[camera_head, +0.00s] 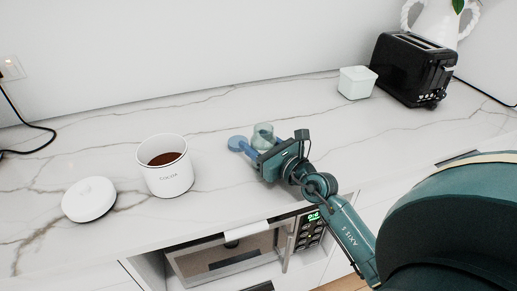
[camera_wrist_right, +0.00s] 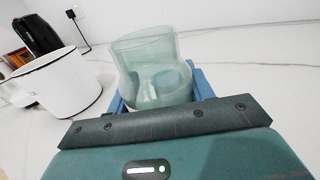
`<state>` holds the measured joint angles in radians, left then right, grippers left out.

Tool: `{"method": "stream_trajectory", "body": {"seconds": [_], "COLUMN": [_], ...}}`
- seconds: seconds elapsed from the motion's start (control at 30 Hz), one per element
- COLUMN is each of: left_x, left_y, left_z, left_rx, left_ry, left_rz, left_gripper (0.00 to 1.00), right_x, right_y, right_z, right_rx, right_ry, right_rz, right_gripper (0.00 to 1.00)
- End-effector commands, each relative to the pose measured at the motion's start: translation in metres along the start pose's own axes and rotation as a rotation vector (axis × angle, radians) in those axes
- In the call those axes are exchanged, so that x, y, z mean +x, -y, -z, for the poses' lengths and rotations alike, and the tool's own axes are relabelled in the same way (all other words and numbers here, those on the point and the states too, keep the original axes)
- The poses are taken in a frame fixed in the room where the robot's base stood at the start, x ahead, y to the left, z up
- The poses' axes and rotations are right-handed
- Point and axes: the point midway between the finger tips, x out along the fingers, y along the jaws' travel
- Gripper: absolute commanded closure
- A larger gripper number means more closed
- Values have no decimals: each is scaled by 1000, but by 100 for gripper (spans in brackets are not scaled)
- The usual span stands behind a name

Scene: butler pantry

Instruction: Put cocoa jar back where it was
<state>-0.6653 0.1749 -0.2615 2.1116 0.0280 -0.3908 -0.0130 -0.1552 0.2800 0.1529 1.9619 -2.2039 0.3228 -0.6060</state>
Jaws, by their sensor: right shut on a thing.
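A white jar (camera_wrist_right: 62,88), apparently the same one, is at the left in the right wrist view. My left gripper is out of view.
A small white lidded box (camera_head: 356,83) and a black toaster (camera_head: 414,70) stand at the back right, with a white pitcher (camera_head: 434,22) behind. A microwave (camera_head: 225,259) sits below the counter edge. The counter between glass and white box is clear.

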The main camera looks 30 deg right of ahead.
Motion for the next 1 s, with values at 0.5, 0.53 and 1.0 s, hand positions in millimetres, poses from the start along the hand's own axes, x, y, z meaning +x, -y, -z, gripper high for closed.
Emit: {"method": "stream_trajectory", "body": {"seconds": [0.5, 0.53, 1.0], "left_x": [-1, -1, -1], "left_y": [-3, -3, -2], "left_z": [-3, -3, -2], "left_rx": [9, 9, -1], "left_ry": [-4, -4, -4], "left_rz": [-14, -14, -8], "left_gripper": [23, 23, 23], "right_x": [0, 0, 0], "right_y": [0, 0, 0], "right_z": [12, 11, 9], "right_rx": [2, 2, 1], "right_ry": [1, 0, 1], "right_rz": [0, 1, 1], "right_gripper": [46, 43, 26]}}
